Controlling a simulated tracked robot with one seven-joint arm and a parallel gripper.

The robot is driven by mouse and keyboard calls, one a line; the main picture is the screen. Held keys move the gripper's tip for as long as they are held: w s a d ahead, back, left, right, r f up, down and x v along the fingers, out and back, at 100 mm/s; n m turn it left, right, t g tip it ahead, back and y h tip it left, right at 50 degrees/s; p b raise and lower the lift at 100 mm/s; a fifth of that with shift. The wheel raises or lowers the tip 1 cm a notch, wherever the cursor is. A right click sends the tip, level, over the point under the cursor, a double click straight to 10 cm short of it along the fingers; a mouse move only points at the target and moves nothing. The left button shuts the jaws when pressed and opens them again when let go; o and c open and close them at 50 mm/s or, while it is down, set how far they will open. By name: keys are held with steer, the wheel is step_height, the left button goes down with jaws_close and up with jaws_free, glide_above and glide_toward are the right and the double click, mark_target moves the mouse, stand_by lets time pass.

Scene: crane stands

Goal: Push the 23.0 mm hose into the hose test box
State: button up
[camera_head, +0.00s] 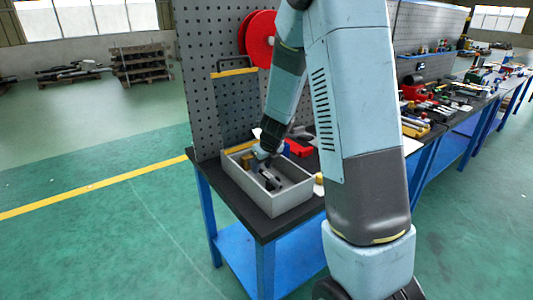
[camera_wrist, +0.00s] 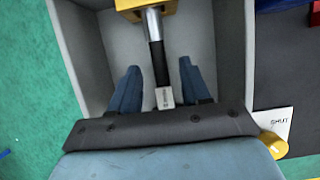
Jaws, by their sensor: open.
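The grey open-topped box (camera_head: 285,205), which I take for the hose test box, sits on the black bench top. In the wrist view its grey wall (camera_wrist: 229,45) shows. A yellow block (camera_wrist: 165,8) is at the top of that view, inside the box. A black hose-like piece (camera_wrist: 159,65) extends from it, with a silver section by the block and a pale labelled end. My gripper (camera_wrist: 158,68) is open, with one blue finger on each side of the black piece and visible gaps. In the head view my gripper (camera_head: 265,156) reaches down into the box.
A perforated panel (camera_head: 212,110) with a red reel (camera_head: 262,38) stands behind the box. A white card (camera_wrist: 275,122) and a yellow knob (camera_wrist: 273,144) lie right of the box. Tool-covered benches (camera_head: 440,105) run off right. Open floor (camera_head: 90,245) is at left.

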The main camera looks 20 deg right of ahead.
steer(key=v, duration=1.3)
steer(key=s+r+n, duration=0.4)
steer(key=s+n, duration=0.5)
steer(key=n, duration=0.1)
steer(key=s+r+n+h, duration=0.1)
steer(key=s+r+n, duration=0.4)
steer(key=s+n, duration=0.4)
steer(key=s+r+n+t, duration=0.1)
steer(key=s+r+n, duration=0.3)
steer(key=s+n, duration=0.5)
steer(key=shift+a+r+n, duration=0.15)
steer(key=shift+a+n, duration=0.2)
steer(key=shift+n, duration=1.85)
